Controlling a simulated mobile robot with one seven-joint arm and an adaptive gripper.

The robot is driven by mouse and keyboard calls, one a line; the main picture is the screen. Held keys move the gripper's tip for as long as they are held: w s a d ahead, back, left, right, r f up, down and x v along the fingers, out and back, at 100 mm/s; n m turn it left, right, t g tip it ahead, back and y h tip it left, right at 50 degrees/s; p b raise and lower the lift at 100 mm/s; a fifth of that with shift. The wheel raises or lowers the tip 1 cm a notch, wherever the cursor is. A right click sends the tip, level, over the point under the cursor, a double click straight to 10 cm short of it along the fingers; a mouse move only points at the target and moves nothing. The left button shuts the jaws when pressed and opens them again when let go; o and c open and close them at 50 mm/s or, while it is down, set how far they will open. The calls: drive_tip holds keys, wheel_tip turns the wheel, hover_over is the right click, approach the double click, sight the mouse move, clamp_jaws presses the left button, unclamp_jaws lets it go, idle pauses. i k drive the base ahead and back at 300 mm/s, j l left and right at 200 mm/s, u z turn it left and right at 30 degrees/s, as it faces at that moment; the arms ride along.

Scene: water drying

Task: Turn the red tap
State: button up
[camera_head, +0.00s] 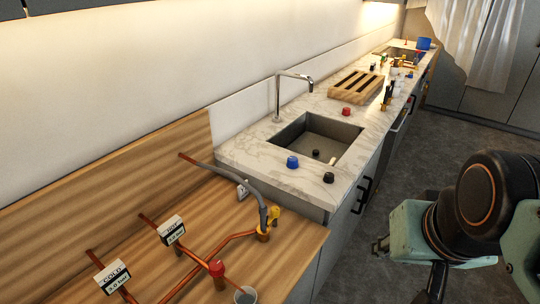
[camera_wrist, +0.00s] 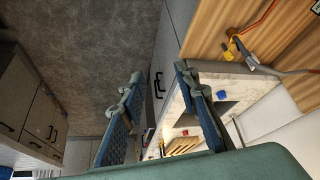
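The red tap (camera_head: 216,268) sits on a copper pipe near the front edge of the wooden counter, low in the head view. A clear cup (camera_head: 245,295) is just beside it, cut off by the bottom edge. My gripper shows at the right of the head view (camera_head: 380,245), over the floor and well apart from the tap. In the wrist view my gripper (camera_wrist: 158,72) has its two blue-padded fingers spread, with nothing between them. The red tap is not seen in the wrist view; a copper pipe (camera_wrist: 262,17) is at its upper right.
A yellow tap (camera_head: 272,216), also in the wrist view (camera_wrist: 231,48), stands by a grey hose (camera_head: 240,180). Labels marked HOT (camera_head: 171,230) and COLD (camera_head: 111,276) stand by the pipes. A marble counter with a sink (camera_head: 322,142) lies beyond. The floor (camera_head: 420,150) is clear.

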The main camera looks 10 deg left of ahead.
sight(346, 110)
drive_tip(key=u, duration=1.15)
drive_tip(key=k+j+u, duration=0.15)
drive_tip(key=i+l+u, duration=0.4)
drive_tip(key=i+l, duration=0.1)
drive_tip(key=l, duration=1.05)
drive_tip(key=i+l+z, duration=0.1)
drive_tip(key=l, duration=0.45)
drive_tip(key=i+l, duration=0.15)
drive_tip(key=l, duration=0.4)
